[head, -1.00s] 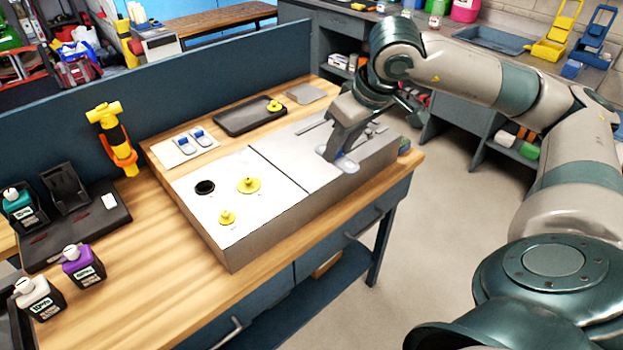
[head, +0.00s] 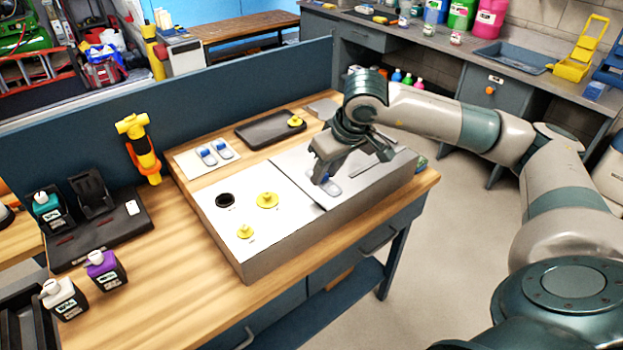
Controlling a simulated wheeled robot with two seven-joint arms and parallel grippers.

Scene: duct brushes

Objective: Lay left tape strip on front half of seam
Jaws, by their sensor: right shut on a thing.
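The long grey duct box (head: 300,245) lies on the workbench. The seam (head: 297,186) is a dark line across its top, running from the back edge to the front edge. My right gripper (head: 324,182) points down just right of the seam, over the front half. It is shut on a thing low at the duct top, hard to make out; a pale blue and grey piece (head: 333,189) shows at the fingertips. I cannot tell whether it touches the surface. A thin grey strip lies on the duct top right of the gripper. My left gripper is out of view.
Yellow knobs (head: 267,200) and a black round port (head: 225,200) sit on the duct's left part. A white card (head: 195,163) with two blue-and-white pieces and a black tray (head: 262,133) lie behind. Bottles and a yellow tool stand left.

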